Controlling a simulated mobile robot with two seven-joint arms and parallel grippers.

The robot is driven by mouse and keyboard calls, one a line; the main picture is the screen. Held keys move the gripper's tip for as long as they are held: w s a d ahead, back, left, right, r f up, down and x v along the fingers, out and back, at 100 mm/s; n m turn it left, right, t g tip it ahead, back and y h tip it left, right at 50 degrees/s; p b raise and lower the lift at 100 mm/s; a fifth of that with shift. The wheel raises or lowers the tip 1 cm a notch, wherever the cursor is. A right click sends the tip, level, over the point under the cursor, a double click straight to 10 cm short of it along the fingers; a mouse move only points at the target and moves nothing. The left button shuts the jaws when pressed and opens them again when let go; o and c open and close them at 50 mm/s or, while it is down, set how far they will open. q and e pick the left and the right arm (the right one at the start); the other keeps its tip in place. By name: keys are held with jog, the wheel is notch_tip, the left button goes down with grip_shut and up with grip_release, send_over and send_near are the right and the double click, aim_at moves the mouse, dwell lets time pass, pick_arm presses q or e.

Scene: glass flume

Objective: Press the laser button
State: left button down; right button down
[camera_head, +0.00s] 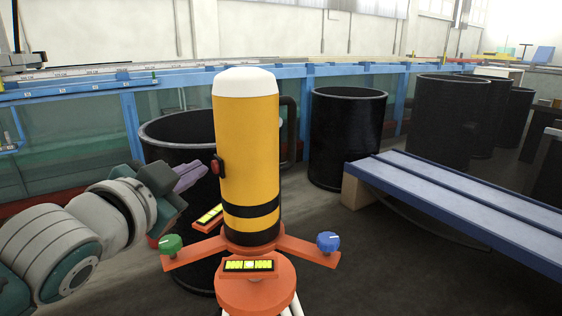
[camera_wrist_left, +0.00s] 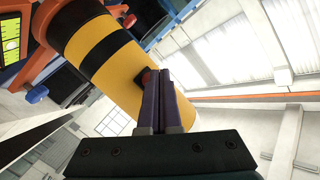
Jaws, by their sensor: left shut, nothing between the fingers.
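The laser is a yellow cylinder (camera_head: 247,140) with a white cap and black bands, upright on an orange tripod mount. Its red laser button (camera_head: 214,167) is on the left side of the cylinder. My left gripper (camera_head: 203,168) is shut and empty, its purple fingertips right beside the button; I cannot tell whether they touch. In the left wrist view the shut fingers (camera_wrist_left: 160,73) point at the yellow cylinder (camera_wrist_left: 105,68) and partly cover the red button (camera_wrist_left: 148,76). My right gripper is not in view.
The orange mount (camera_head: 256,290) carries a green knob (camera_head: 170,243), a blue knob (camera_head: 328,241) and yellow level vials. A black handle (camera_head: 290,130) is on the cylinder's right. Black barrels (camera_head: 347,135) stand behind, and a blue-grey bench (camera_head: 470,205) is at the right.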

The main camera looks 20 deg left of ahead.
pick_arm(q)
jog(key=shift+s+a, duration=0.15)
jog(key=s+a+p, duration=0.1)
jog(key=s+a, duration=0.1)
jog(key=s+a+p, duration=0.1)
jog(key=s, duration=0.1)
jog(key=shift+s+a, duration=0.25)
jog(key=shift+a, duration=0.15)
dwell(1.2)
jog(key=s+d+f+n+g, duration=0.1)
jog(key=s+d+f+g, duration=0.25)
jog(key=s, duration=0.35)
jog(key=s+d+f+n+g+h, duration=0.1)
jog(key=s+d+f+n+g, duration=0.1)
jog(key=s+d+g, duration=0.45)
jog(key=s+d+f+n+g, duration=0.1)
jog(key=s+f+g, duration=0.15)
jog(key=s, duration=0.55)
jog(key=w+p+v, duration=0.2)
jog(key=p+v, duration=1.1)
jog(key=p, duration=0.1)
jog(key=shift+a+r+h, duration=0.15)
jog(key=shift+r+h, duration=0.15)
jog(key=shift+r, duration=0.4)
